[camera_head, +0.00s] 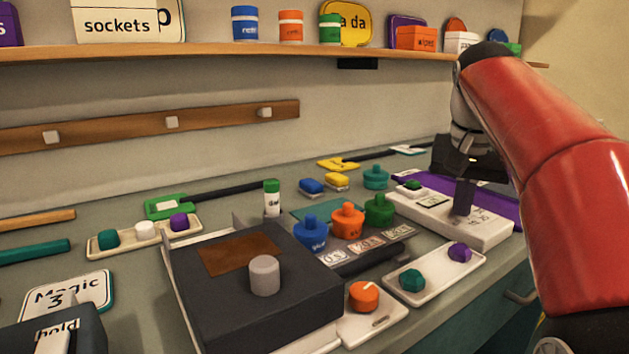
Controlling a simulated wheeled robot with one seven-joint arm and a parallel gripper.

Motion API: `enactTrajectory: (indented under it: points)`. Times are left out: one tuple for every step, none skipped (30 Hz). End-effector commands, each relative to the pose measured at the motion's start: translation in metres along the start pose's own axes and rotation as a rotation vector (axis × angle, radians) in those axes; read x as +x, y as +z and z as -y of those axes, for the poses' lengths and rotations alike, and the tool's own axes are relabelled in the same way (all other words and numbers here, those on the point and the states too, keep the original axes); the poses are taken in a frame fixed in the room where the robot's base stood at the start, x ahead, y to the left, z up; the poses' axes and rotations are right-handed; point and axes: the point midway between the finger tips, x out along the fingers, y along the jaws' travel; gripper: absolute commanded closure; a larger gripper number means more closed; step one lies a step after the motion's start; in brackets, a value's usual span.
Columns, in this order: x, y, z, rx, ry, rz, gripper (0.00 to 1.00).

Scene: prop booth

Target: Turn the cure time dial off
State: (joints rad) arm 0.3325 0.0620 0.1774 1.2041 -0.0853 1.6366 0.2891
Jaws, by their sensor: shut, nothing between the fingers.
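I cannot read the words "cure time" anywhere, so I cannot tell for sure which control is the cure time dial. An orange round knob (364,295) with a white pointer line sits on a pale plate at the front, beside a dark box. A long white unit (482,232) at the right has a small display (434,201), a green knob (413,185) and small print too fine to read. My gripper (463,200) is shut and empty, pointing down at this unit's top, right of the display. I cannot tell whether the fingertips touch it; they hide part of it.
The dark box (215,305) with a grey cylinder (264,275) stands at front centre. A tray (440,283) holds green and purple pieces. A wooden shelf (220,50) runs above.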

Motion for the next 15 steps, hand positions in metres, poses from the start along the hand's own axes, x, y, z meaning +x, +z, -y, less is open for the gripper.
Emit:
enactTrajectory:
  points:
    - [-0.001,0.002,0.000,0.000,0.000,0.000,1.00]
    - [-0.001,0.003,0.000,0.000,0.000,0.000,1.00]
    - [-0.001,0.004,0.000,0.000,0.000,0.000,1.00]
    - [-0.002,0.004,0.000,0.000,0.000,0.000,1.00]
    - [-0.003,0.004,0.000,0.000,0.000,0.000,1.00]
    - [-0.006,0.003,0.000,0.000,0.000,-0.001,1.00]
    - [-0.008,0.002,0.000,0.000,-0.001,-0.002,1.00]
    - [-0.011,0.001,0.000,0.000,-0.001,-0.002,1.00]
    - [-0.016,-0.001,0.000,0.000,0.000,-0.002,1.00]
    - [-0.020,-0.002,0.000,0.000,-0.001,-0.003,1.00]
    - [-0.023,-0.002,0.000,0.000,0.000,-0.002,1.00]
    - [-0.028,-0.004,0.000,0.000,-0.001,-0.002,1.00]
    - [-0.031,-0.004,0.000,0.000,0.000,-0.002,1.00]
    - [-0.035,-0.005,0.001,0.000,-0.001,-0.002,1.00]
    - [-0.040,-0.007,0.001,-0.001,-0.001,-0.002,1.00]
